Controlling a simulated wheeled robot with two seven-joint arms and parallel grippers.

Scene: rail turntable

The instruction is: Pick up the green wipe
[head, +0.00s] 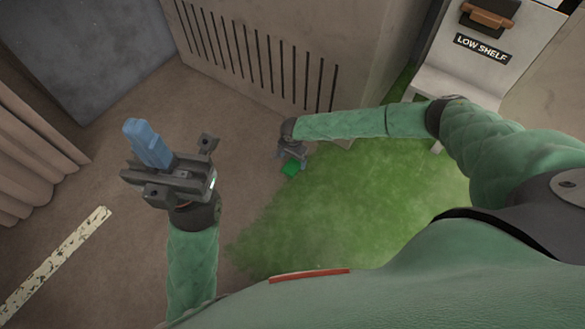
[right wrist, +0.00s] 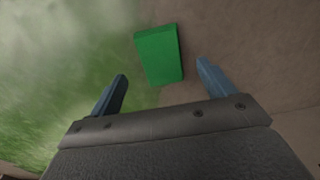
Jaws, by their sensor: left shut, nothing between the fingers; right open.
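The green wipe (head: 291,167) is a small bright green block low by the floor, just past my right gripper in the head view. In the right wrist view the green wipe (right wrist: 159,55) shows between and beyond the two blue fingertips, apart from both. My right gripper (right wrist: 162,82) is open and empty; in the head view it (head: 291,157) points down at the wipe and partly hides it. My left gripper (head: 146,140) is shut and empty, raised at the left with its blue fingers together.
A green patch (head: 370,195) covers the brown floor (head: 110,165) beside the wipe. A slatted panel (head: 270,50) stands behind the right gripper. A low shelf unit (head: 475,75) with a brown object on it is at the upper right. A pale strip (head: 55,262) lies at the left.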

